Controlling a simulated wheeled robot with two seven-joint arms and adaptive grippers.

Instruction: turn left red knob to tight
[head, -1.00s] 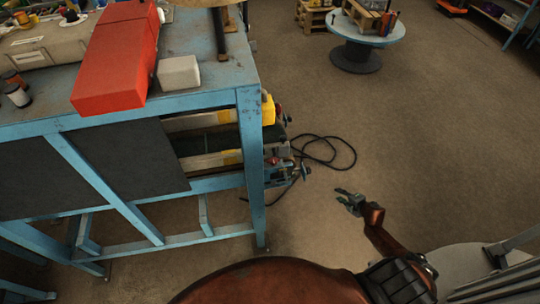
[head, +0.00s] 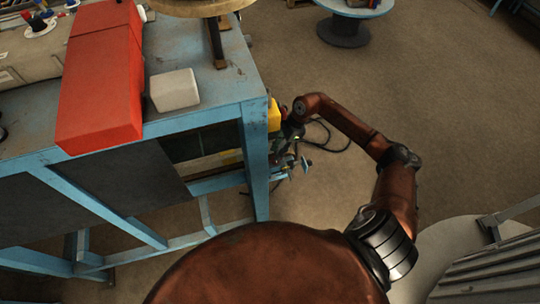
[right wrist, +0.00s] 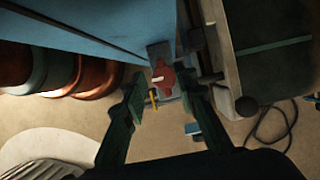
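In the right wrist view, a red knob (right wrist: 163,77) with a pale mark sits on a grey plate at the end of the blue bench frame. My right gripper (right wrist: 165,88) is open, with one dark green finger on each side of the knob in the picture. I cannot tell whether either finger touches it. The knob is not clear there. My left gripper is not in view.
The blue bench (head: 225,90) carries a red box (head: 100,85) and a white block (head: 174,90). A yellow part (head: 273,115) juts from its right end, by the right arm. A black cable (head: 335,135) lies on the floor.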

